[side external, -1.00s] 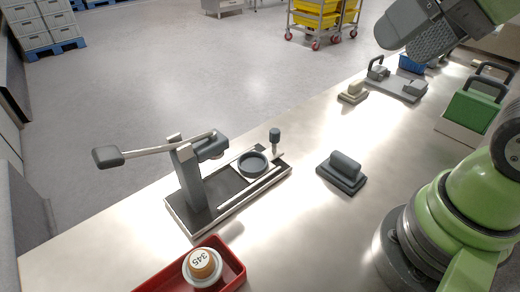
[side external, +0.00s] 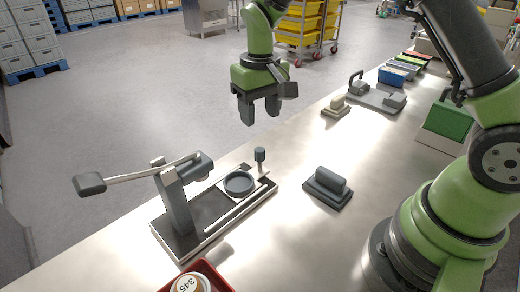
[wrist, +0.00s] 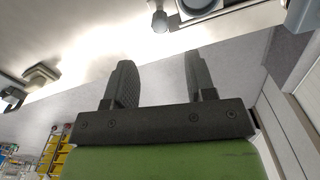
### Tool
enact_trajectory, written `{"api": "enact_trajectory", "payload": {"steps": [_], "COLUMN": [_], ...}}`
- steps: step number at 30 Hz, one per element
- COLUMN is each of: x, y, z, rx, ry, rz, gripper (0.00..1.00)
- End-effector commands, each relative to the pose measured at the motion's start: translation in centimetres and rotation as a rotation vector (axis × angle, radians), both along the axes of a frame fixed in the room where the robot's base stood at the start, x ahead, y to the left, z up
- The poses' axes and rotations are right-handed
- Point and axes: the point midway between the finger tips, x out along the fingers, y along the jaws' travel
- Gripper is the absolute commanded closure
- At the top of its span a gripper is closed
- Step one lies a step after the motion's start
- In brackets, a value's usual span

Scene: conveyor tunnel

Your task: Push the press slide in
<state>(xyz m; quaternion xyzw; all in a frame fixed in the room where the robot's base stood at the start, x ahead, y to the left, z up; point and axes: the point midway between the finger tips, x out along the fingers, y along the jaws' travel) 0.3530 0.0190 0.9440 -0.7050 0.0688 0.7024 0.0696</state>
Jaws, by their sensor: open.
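The press (side external: 178,200) stands on the table at the left in the side view, with a long grey-handled lever (side external: 90,184). Its slide (side external: 238,184) carries a round dark cup and sits out to the right of the press head on two rails. An upright dark knob (side external: 260,155) stands at the slide's outer end. My gripper (side external: 260,113) is open and empty, pointing down, above and behind the knob and apart from it. In the wrist view the open fingers (wrist: 160,82) show, with the knob (wrist: 160,21) and the cup (wrist: 200,5) at the top edge.
A dark block with a handle (side external: 328,188) lies right of the press. A red tray (side external: 216,274) with a container labelled 345 is at the front. A small beige-topped block (side external: 336,107) and a grey fixture (side external: 376,97) stand farther back. Table between them is clear.

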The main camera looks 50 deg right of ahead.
Motion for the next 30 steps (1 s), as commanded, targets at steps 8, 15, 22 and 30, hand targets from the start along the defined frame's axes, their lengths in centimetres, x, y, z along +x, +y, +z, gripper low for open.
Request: {"api": "enact_trajectory", "payload": {"steps": [8,15,22,30], "x": [0.0,-0.1,0.0,0.0], "y": [0.0,0.0,0.0,0.0], "z": [-3.9,-8.1,-9.9,-10.0], "rx": [-0.001,-0.001,0.000,0.000], "ry": [0.010,0.009,0.005,0.003], "rz": [0.002,0.002,0.000,0.000], "gripper": [0.49,0.49,0.49,0.49]}}
